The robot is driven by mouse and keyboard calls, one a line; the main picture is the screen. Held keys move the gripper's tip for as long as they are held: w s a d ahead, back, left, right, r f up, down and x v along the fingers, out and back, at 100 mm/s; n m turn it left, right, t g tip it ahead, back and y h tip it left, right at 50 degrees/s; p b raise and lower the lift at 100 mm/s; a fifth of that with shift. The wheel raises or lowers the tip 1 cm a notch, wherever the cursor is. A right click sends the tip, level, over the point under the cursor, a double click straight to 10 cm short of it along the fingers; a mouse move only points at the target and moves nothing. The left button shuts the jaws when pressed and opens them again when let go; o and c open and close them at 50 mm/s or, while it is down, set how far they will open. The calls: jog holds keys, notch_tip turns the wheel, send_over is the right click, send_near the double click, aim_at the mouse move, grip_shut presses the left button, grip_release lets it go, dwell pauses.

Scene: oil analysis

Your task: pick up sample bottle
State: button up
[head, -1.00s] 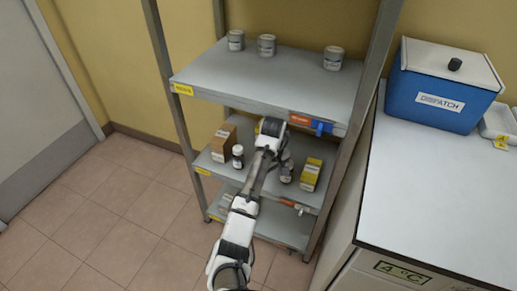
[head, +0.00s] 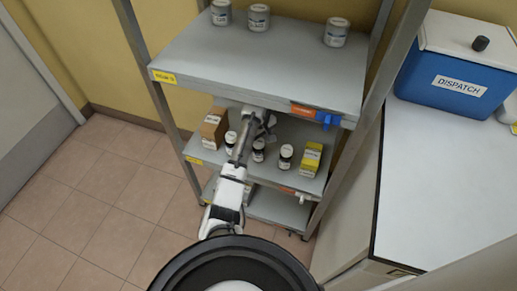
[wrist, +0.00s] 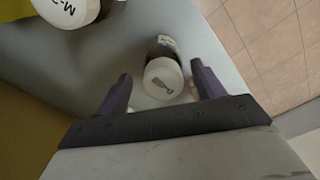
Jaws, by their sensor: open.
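Small dark sample bottles with white caps and labels stand on the middle shelf (head: 203,155) in the head view: a left one (head: 230,141), a middle one (head: 258,149) and a right one (head: 285,158). My gripper (head: 266,127) is above that shelf, near the middle bottle. In the wrist view my gripper (wrist: 160,72) is open, with a dark finger on each side. A white-capped bottle (wrist: 163,78) shows between the fingers, not gripped; which of the bottles it is, I cannot tell for sure. Another white-capped bottle (wrist: 70,8) is at the upper left.
A brown box (head: 214,128) and a yellow-and-white box (head: 311,158) flank the bottles. The upper shelf (head: 270,65) carries grey tins (head: 337,32) and overhangs the middle one. Rack posts (head: 155,75) stand at the sides. A white counter with a blue dispatch box (head: 458,70) is right.

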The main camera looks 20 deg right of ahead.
aim_at(259, 149)
jog(key=f, duration=0.4)
jog(key=shift+s+a, duration=0.1)
jog(key=shift+s, duration=0.25)
jog(key=c, duration=1.1)
jog(key=shift+r, duration=0.15)
